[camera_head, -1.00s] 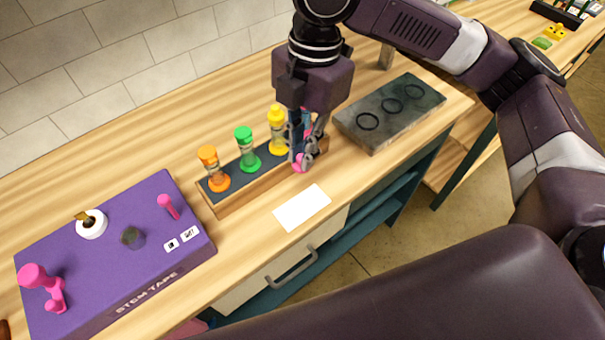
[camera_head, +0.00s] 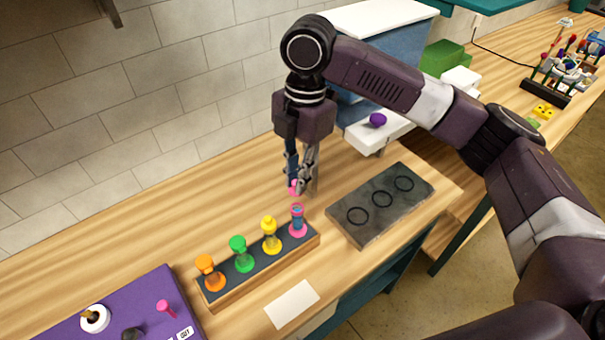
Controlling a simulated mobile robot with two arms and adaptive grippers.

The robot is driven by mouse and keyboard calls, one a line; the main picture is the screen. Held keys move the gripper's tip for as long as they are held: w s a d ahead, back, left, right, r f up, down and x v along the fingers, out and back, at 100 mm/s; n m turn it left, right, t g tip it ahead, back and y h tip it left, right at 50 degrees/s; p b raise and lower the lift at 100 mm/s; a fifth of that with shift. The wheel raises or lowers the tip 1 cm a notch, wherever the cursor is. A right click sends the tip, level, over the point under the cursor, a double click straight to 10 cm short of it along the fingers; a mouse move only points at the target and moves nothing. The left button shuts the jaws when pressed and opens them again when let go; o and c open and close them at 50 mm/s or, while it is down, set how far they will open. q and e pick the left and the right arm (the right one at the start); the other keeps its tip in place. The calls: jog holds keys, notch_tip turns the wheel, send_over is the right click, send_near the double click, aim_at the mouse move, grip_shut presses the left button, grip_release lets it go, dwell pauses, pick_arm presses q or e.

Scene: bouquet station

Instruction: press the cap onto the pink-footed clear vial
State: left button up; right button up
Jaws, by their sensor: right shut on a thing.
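The pink-footed clear vial (camera_head: 298,222) stands upright in the right end of a wooden rack (camera_head: 262,277). It has a pink foot and a dark or bluish middle. My right gripper (camera_head: 297,186) points down, just behind and above this vial in the picture. It is shut on a small pink piece, the cap (camera_head: 293,189), which the fingers partly hide. The cap appears apart from the vial. My left gripper is not in view.
Yellow (camera_head: 271,235), green (camera_head: 241,254) and orange (camera_head: 209,273) vials stand left in the rack. A dark slab with three rings (camera_head: 381,203) lies to the right. A white card (camera_head: 292,304) lies in front. A purple box (camera_head: 130,305) is at lower left.

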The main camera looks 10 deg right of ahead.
jog(key=shift+w+d+r, duration=0.1)
jog(key=shift+w, duration=0.15)
jog(key=shift+f+b, duration=0.65)
jog(key=shift+f, duration=0.05)
notch_tip(320, 180, down, 3)
jog(key=b, duration=0.4)
jog(key=shift+f, duration=0.15)
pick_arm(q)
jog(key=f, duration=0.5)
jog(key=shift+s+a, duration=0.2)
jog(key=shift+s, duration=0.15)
pick_arm(e)
jog(key=shift+f, duration=0.95)
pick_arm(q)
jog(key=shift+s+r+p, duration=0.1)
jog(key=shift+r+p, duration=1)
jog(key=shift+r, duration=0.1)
pick_arm(e)
jog(key=shift+r, duration=0.1)
